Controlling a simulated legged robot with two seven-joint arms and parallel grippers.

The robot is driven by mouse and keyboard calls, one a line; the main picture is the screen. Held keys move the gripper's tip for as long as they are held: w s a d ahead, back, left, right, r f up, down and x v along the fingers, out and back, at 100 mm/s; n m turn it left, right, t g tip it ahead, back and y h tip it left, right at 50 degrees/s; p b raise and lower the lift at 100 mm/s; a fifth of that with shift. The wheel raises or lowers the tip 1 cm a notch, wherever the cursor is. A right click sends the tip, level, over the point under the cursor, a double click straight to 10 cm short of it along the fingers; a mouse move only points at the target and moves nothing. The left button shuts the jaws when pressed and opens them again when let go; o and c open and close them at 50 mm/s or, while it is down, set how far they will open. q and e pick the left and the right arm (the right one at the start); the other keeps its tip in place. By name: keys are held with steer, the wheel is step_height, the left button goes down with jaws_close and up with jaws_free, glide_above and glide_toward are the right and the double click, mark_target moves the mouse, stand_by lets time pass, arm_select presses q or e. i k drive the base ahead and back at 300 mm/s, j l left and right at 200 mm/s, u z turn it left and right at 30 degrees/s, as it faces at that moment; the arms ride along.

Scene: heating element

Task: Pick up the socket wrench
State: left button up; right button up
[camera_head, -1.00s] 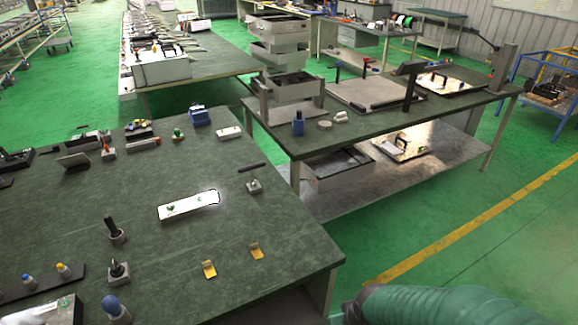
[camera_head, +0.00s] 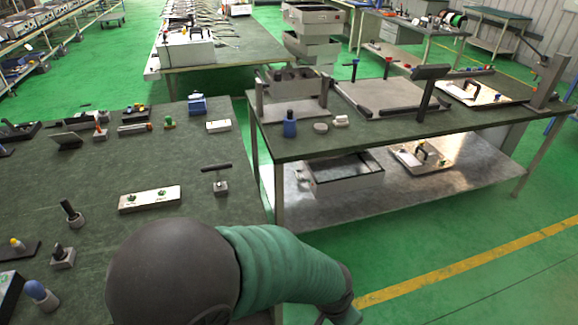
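A black T-handled tool (camera_head: 216,168) stands upright in a small grey block (camera_head: 221,188) near the right edge of the left table. It looks like the socket wrench, though its socket end is hidden in the block. One of my arms, with a dark round joint and green sleeve, crosses the bottom centre in front of the table. Neither gripper shows clearly; that arm's far end is cut off at the bottom edge.
The left table (camera_head: 105,165) also carries a blue block (camera_head: 197,104), small holders and a blue-tipped tool (camera_head: 40,292). A second table (camera_head: 375,137) stands to the right with trays, a blue bottle-like item (camera_head: 290,124) and a lower shelf. Green floor is open at the lower right.

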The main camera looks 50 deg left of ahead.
mark_target(219, 184)
steer(key=i+l, duration=0.2)
steer(key=i, duration=0.2)
steer(key=i+l+z, duration=0.1)
steer(key=i, duration=0.3)
steer(key=i+u, duration=0.1)
steer(key=u, duration=0.35)
steer(key=i+u, duration=0.15)
steer(key=u, duration=0.25)
steer(key=i+l+u, duration=0.1)
steer(key=u, duration=0.35)
steer(key=l+u, duration=0.15)
steer(key=u, duration=0.25)
steer(key=i, duration=0.05)
